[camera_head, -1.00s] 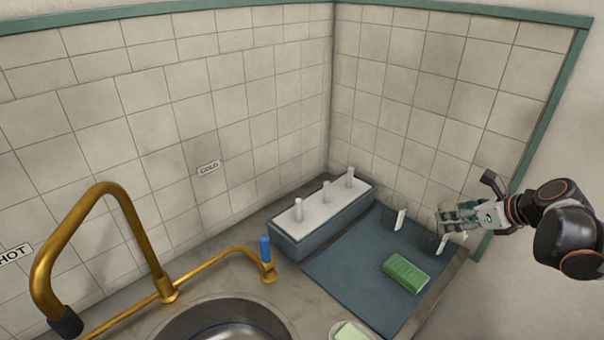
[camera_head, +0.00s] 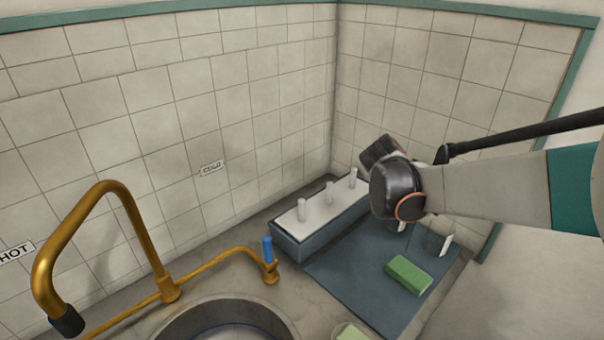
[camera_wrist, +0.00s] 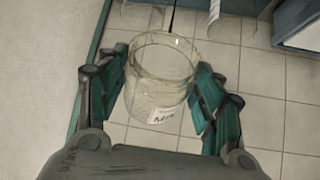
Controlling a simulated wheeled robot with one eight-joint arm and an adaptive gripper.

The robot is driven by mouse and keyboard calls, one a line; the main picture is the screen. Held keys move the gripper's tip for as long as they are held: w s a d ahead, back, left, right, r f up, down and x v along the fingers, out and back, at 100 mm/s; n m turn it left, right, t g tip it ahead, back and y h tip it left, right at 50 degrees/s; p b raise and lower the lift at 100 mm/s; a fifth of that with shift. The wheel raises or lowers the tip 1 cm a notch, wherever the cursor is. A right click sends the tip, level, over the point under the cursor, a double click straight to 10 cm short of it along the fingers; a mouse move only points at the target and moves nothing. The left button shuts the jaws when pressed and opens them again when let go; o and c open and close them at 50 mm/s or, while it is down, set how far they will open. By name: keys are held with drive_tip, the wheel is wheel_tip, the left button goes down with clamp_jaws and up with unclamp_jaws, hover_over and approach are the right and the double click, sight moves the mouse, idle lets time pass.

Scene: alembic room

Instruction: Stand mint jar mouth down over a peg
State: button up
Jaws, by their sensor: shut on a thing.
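A clear glass jar (camera_wrist: 158,92) with a white label starting with "M" is held between the teal fingers of my gripper (camera_wrist: 163,60) in the wrist view. Its round rim faces up and away in that view; which end is the mouth is hard to tell. Three upright white pegs, near (camera_head: 302,210), middle (camera_head: 330,192) and far (camera_head: 352,178), stand bare on a white-topped grey-blue rack (camera_head: 287,246) against the left tiled wall.
A blue-grey mat (camera_head: 345,292) carries a green sponge (camera_head: 408,275) and a clear labelled jar (camera_head: 430,241); another white label (camera_head: 402,225) shows partly behind my arm. A brass tap (camera_head: 120,195) with a blue handle (camera_head: 267,249) and a round sink (camera_head: 225,318) lie left.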

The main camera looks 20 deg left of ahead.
drive_tip(key=a+r+n+t+y, duration=0.1)
drive_tip(key=a+n+t+y, duration=0.3)
drive_tip(key=a+n+t, duration=0.15)
wheel_tip(320, 180, up, 3)
drive_tip(key=n+t+y+b, duration=0.1)
drive_tip(key=n+t+y, duration=0.1)
drive_tip(key=n+y, duration=0.8)
hover_over(302, 210)
drive_tip(key=shift+w+f+m+y, duration=0.1)
drive_tip(key=shift+w+m+y, duration=0.15)
drive_tip(key=shift+m+y, duration=0.65)
drive_tip(key=shift+s+a+f, duration=0.1)
wheel_tip(302, 210, down, 9)
drive_tip(key=b, duration=0.7)
drive_tip(key=shift+f, duration=1.35)
drive_tip(key=o, duration=1.3)
